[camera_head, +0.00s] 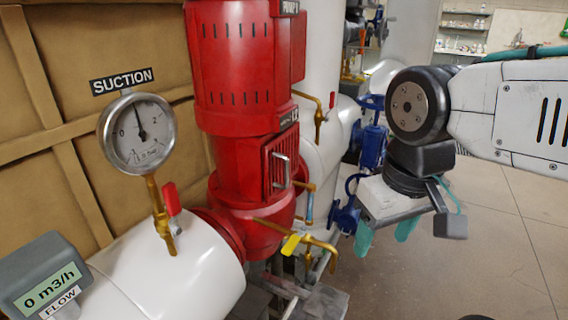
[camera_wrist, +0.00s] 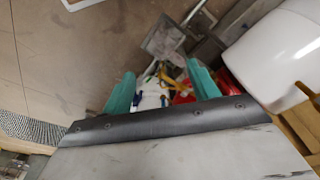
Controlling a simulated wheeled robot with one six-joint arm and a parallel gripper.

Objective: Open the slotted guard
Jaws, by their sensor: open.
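The slotted guard (camera_head: 278,164) is a red panel with dark vertical slots on the front of the red pump, below the motor. It has a pale metal handle (camera_head: 284,168) on its right side and looks closed. My gripper (camera_head: 385,238) has teal fingers pointing down and hangs to the right of the pump, clear of the guard. In the wrist view the fingers (camera_wrist: 158,92) are spread apart with nothing held between them. The guard cannot be made out in the wrist view.
A suction gauge (camera_head: 138,133) and a flow meter (camera_head: 45,275) stand at the left on white pipe. A yellow-handled valve (camera_head: 292,243) on brass piping sticks out below the guard. Blue valves (camera_head: 371,147) stand behind my gripper. Open floor (camera_head: 480,240) lies at the right.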

